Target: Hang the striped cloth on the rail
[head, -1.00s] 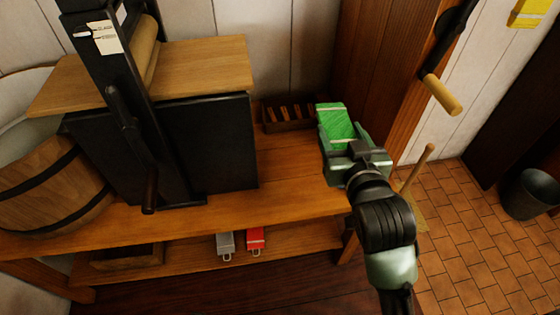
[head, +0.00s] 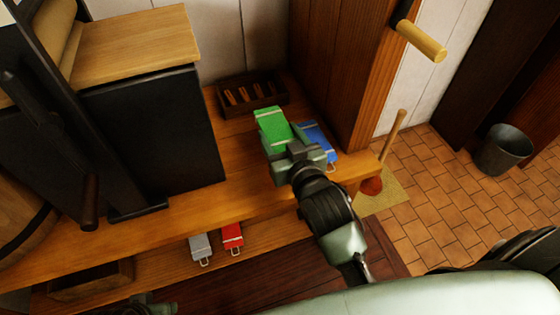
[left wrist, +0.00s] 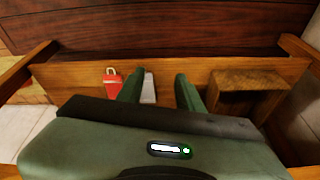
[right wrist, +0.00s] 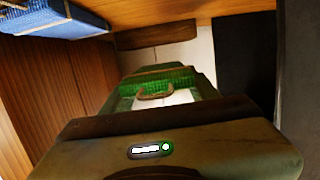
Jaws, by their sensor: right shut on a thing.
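A folded green cloth with a pale band (head: 272,124) is in my right gripper (head: 288,152), above the right end of the counter. In the right wrist view the green cloth (right wrist: 160,77) and its wire loop show between the fingers. A folded blue cloth (head: 318,140) lies on the counter just beyond; it also shows in the right wrist view (right wrist: 45,18). Red (head: 232,236) and grey (head: 200,247) folded cloths lie on the lower shelf. I cannot tell a rail for certain. My left gripper (left wrist: 158,90) is open and empty, facing the lower shelf.
A slotted dark wooden tray (head: 250,95) stands at the back of the counter. A black box-like machine (head: 165,130) fills the left. A wooden handle (head: 420,40) sticks out at upper right.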

